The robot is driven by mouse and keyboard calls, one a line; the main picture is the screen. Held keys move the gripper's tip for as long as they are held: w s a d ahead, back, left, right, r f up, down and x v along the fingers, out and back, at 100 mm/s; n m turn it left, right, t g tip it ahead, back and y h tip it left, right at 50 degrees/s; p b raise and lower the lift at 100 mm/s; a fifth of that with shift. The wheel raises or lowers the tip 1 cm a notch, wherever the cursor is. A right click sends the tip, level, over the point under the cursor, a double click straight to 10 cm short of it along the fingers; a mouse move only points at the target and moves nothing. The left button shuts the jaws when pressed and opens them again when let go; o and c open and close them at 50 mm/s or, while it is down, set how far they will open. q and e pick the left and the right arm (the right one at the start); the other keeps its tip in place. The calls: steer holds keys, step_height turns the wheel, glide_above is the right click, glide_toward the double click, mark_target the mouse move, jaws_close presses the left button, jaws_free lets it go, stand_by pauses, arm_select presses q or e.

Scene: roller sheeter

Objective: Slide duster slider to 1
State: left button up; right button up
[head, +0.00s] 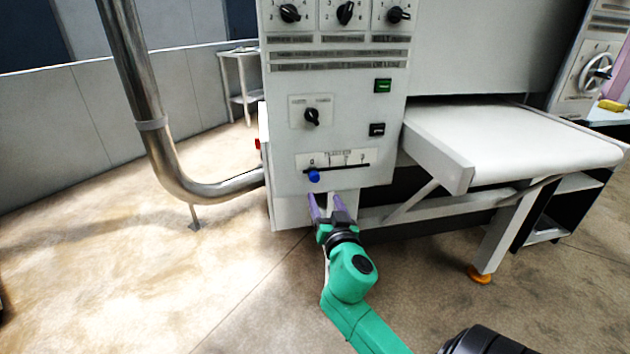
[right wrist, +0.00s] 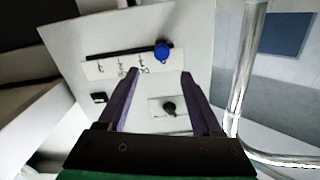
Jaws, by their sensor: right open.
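The duster slider is a blue knob (head: 314,176) on a dark horizontal slot (head: 345,168) low on the white control panel. The knob stands at the left end of the slot, below the 0 mark. A label strip (head: 343,156) with 0, 1 and 2 runs above the slot. My right gripper (head: 325,197), with purple fingers, is open just below the knob in the head view. In the right wrist view, the knob (right wrist: 162,49) shows beyond the fingertips (right wrist: 160,75), between their lines and apart from them. My left gripper is not in view.
A black rotary switch (head: 311,116) and green (head: 382,86) and black (head: 377,129) buttons sit above the slider. The white conveyor table (head: 510,140) juts out at right. A steel pipe (head: 150,125) bends into the machine at left. Floor in front is free.

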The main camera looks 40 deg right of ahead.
mark_target(315, 180)
steer(key=x, duration=1.1)
steer(key=shift+w+p, duration=0.3)
steer(key=shift+w, duration=0.1)
jaws_close()
stand_by(0.5)
